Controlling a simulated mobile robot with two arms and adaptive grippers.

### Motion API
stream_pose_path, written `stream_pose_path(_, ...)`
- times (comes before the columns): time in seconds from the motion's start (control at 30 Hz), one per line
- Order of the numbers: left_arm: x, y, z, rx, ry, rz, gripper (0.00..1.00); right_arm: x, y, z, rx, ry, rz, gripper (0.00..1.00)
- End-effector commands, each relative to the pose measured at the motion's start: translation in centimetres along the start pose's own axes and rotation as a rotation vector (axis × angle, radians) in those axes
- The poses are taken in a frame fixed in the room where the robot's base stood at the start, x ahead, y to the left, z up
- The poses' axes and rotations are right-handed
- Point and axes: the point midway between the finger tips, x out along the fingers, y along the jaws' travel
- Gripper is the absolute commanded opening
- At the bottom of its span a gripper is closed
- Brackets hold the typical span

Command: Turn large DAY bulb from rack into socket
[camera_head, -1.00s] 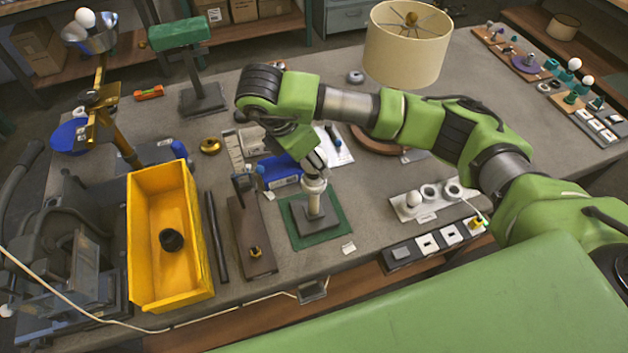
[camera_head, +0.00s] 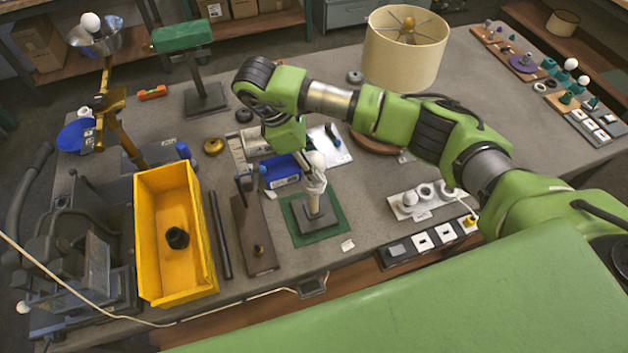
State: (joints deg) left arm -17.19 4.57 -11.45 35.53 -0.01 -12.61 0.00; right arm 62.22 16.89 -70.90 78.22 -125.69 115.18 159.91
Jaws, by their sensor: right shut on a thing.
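My right gripper (camera_head: 309,163) reaches down from the bent green arm to the socket stand. It is shut on the white bulb (camera_head: 317,160), which is upright at the top of the stand's pale socket (camera_head: 314,186). The fingers partly hide the bulb, so I cannot tell how deep it sits. The stand's dark square base (camera_head: 316,224) rests on a green mat (camera_head: 297,236). The white rack (camera_head: 424,212), right of the stand, holds a smaller-looking white bulb (camera_head: 409,198) beside two ring-shaped holders. Bulb labels are unreadable. My left gripper is not in view.
A yellow bin (camera_head: 153,238) with a dark part inside stands at the left. A brown board (camera_head: 262,262) and a dark rod (camera_head: 220,235) lie between bin and mat. A cream lampshade (camera_head: 405,50) stands behind the arm. Switch plates (camera_head: 421,241) line the front edge.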

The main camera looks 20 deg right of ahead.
Motion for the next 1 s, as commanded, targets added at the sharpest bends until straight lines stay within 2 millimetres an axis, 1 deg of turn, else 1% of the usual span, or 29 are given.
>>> stream_pose_path(0.2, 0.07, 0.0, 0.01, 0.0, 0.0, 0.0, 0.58, -0.03, 0.08, -0.06, 0.015, 0.002, -0.004, 0.21)
stream_pose_path(0.43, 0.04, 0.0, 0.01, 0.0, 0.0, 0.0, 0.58, -0.04, 0.12, -0.04, 0.214, 0.002, -0.086, 0.21)
stream_pose_path(0.67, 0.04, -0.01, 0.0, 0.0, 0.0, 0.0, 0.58, -0.04, 0.09, -0.06, 0.231, 0.003, -0.093, 0.21)
stream_pose_path(0.7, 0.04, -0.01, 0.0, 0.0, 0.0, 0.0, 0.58, -0.04, 0.09, -0.06, 0.231, 0.003, -0.093, 0.44)
stream_pose_path(0.73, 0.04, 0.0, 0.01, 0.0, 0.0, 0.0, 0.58, -0.04, 0.08, -0.06, 0.23, 0.003, -0.093, 0.49)
stream_pose_path(1.0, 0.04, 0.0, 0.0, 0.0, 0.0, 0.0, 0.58, 0.0, 0.04, -0.04, 0.228, 0.001, -0.093, 0.49)
